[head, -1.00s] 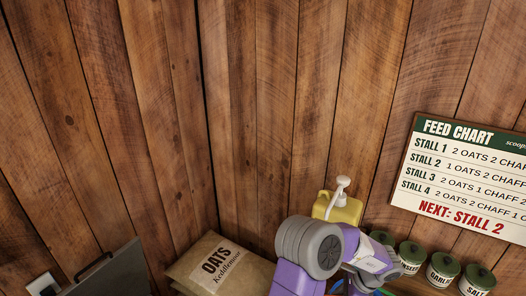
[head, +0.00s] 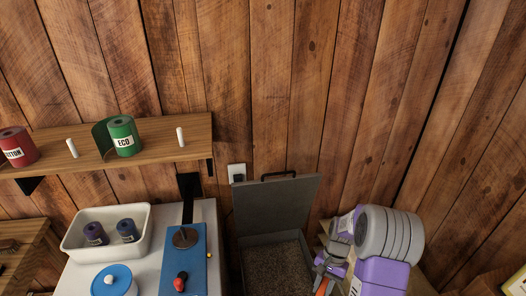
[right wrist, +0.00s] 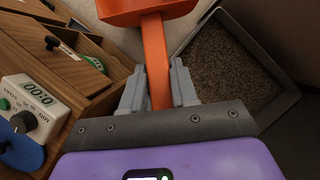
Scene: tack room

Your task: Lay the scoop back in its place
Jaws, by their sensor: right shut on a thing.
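My right gripper (right wrist: 158,88) is shut on the orange handle of the scoop (right wrist: 156,62). The scoop's wider orange end reaches the top edge of the right wrist view and is partly cut off. In the head view, my right gripper (head: 329,268) is at the lower right, beside the feed bin, and only a bit of the orange scoop (head: 322,287) shows below it. The grey feed bin (head: 270,239) has its lid (head: 277,205) raised and brown grain inside. The bin also shows at the right of the right wrist view (right wrist: 279,106). My left gripper is out of view.
A white worktop (head: 143,225) left of the bin holds a white tray (head: 104,241) and a blue device (head: 184,258). A wall shelf (head: 50,154) holds wrap rolls. Wooden drawers (right wrist: 82,78) and a white timer (right wrist: 35,108) show in the right wrist view.

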